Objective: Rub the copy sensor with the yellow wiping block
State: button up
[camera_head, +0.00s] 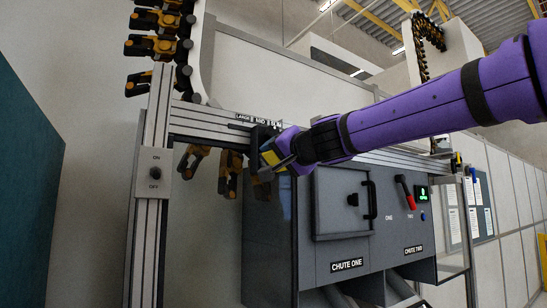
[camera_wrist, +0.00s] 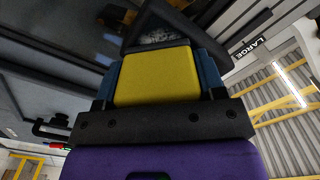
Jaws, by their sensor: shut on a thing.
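My gripper (camera_head: 277,160) is shut on the yellow wiping block (camera_head: 271,157). In the wrist view the yellow block (camera_wrist: 158,77) sits between the blue fingers of my gripper (camera_wrist: 160,82). Just beyond the block is a dark housing with a grey, speckled patch (camera_wrist: 160,39), which looks like the copy sensor. In the head view its black box (camera_head: 262,134) is on the rail below the size labels, right by the block. The block's far edge overlaps the patch in the wrist view. I cannot tell whether they touch. Part of the sensor is hidden by the block.
A grey chute cabinet (camera_head: 345,225) with a black door handle, a red-handled lever (camera_head: 406,192) and a green display stands below my arm. Orange-and-black grippers hang from the conveyor (camera_head: 155,45) at upper left and under the rail (camera_head: 230,172). An on/off switch box (camera_head: 154,172) is on the left post.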

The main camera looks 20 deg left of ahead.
jog(key=shift+w+d, duration=0.85)
jog(key=shift+w, duration=0.2)
jog(key=shift+a, duration=0.1)
